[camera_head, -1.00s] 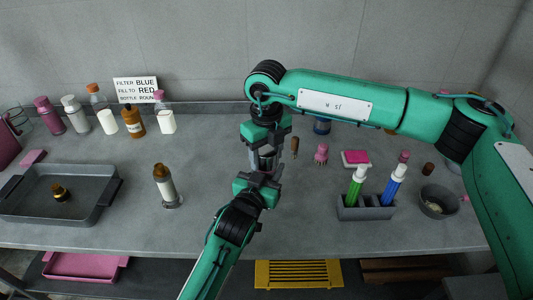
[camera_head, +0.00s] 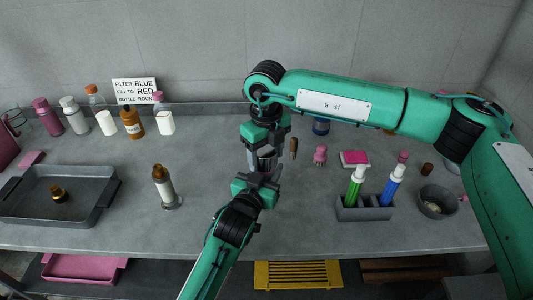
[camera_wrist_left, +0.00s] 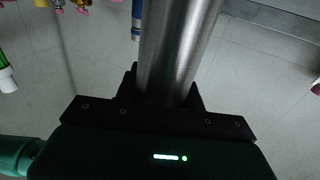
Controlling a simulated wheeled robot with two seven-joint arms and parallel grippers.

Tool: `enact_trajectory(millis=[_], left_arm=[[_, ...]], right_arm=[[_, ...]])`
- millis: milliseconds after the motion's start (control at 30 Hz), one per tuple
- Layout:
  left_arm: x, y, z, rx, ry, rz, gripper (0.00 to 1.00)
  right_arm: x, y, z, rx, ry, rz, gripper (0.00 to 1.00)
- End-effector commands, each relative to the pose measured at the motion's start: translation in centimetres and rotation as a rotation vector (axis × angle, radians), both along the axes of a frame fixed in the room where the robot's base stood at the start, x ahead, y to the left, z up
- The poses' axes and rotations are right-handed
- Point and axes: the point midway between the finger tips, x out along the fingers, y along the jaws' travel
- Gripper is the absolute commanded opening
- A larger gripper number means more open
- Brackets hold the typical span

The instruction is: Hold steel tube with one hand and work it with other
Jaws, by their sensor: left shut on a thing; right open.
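The steel tube (camera_wrist_left: 180,45) is a shiny grey cylinder that fills the upper middle of the left wrist view. My left gripper (camera_wrist_left: 168,92) is shut on it. In the head view my left gripper (camera_head: 262,174) comes up from the bottom at the middle of the table, with the short visible part of the tube just above it. My right gripper (camera_head: 264,145) points down from above, close over the tube's upper part. It is open. The two grippers hide most of the tube in the head view, and I cannot tell whether the right fingers touch it.
A grey tray (camera_head: 95,215) lies at left, and a dispenser bottle (camera_head: 164,187) stands right of it. Bottles line the back left below a sign (camera_head: 135,91). A grey holder (camera_head: 365,213) with green and blue bottles and a bowl (camera_head: 436,201) stand at right. The front middle-left table is clear.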

Motion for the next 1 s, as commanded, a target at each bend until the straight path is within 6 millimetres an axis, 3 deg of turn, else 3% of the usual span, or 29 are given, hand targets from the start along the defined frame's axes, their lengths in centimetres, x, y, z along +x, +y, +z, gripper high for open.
enact_trajectory(millis=[233,500,600,1000], left_arm=[[0.0,-0.2,0.0,0.0,0.001,-0.003,0.0],[0.0,-0.1,-0.2,0.002,0.006,-0.001,0.0],[0.0,-0.1,-0.2,0.002,0.005,-0.001,0.0],[0.0,0.0,-0.1,0.001,0.002,0.0,0.0]], right_arm=[[-0.5,0.6,0.7,0.008,0.006,0.013,0.75],[-0.3,0.5,4.2,0.007,0.002,0.01,0.75],[-0.3,0.4,4.7,0.006,0.004,0.002,0.71],[-0.2,0.2,7.7,0.003,0.003,-0.268,0.71]])
